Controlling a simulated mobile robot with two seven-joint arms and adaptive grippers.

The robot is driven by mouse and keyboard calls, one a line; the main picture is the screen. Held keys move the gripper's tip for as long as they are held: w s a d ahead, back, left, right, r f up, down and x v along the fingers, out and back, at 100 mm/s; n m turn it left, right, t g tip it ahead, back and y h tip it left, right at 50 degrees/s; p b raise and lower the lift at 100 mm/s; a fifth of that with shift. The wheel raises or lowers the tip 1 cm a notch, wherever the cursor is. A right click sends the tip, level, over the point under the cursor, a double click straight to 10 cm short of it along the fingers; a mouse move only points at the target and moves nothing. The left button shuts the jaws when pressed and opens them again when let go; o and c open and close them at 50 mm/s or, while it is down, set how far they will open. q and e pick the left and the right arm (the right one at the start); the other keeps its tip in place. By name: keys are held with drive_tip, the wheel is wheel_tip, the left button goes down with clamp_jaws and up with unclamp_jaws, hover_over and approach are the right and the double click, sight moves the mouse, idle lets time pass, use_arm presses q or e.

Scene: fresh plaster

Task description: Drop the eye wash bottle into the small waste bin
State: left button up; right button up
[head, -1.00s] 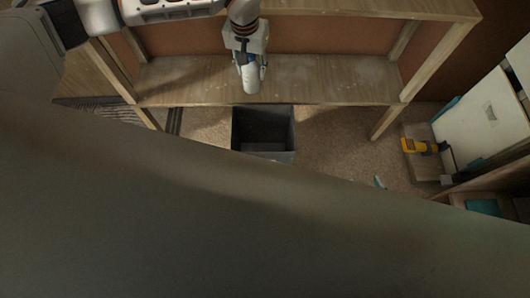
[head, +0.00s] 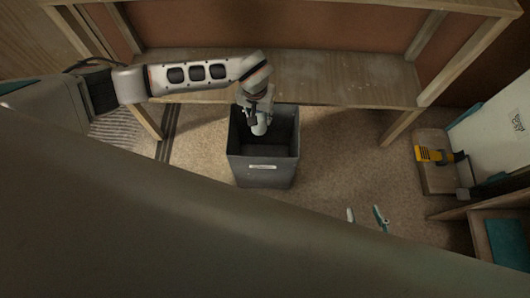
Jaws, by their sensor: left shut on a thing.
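The eye wash bottle (head: 259,129), pale and rounded at its lower end, hangs from my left gripper (head: 257,118), which is shut on it. The bottle is at the opening of the small waste bin (head: 265,172), a dark grey open box with a white label on its front, standing on the floor. I cannot tell how far the bottle's end is below the rim. My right gripper (head: 366,216) shows only two fingertips, apart from each other with carpet between them; the rest is hidden behind a large grey part of my own.
A wooden bench with a shelf (head: 330,80) stands behind the bin. At right, a yellow tool (head: 433,154) lies on a wooden block (head: 438,179) beside a white panel (head: 500,120). Carpet (head: 345,150) is clear to the right of the bin.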

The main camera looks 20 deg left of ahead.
use_arm(q)
drive_tip(key=shift+s+f, duration=0.1)
drive_tip(key=shift+f, duration=0.6)
drive_tip(key=shift+f+b, duration=0.15)
drive_tip(key=shift+b, duration=0.2)
drive_tip(key=o, duration=1.4)
use_arm(e)
drive_tip(key=shift+w+a+r, duration=0.15)
drive_tip(key=shift+w+r, duration=0.15)
drive_tip(key=shift+w, duration=0.1)
drive_tip(key=shift+s+f, duration=0.1)
use_arm(q)
drive_tip(key=r, duration=0.8)
drive_tip(key=s+r, duration=0.1)
drive_tip(key=r, duration=0.3)
drive_tip(key=shift+s, duration=0.1)
drive_tip(key=shift+d+f, duration=0.1)
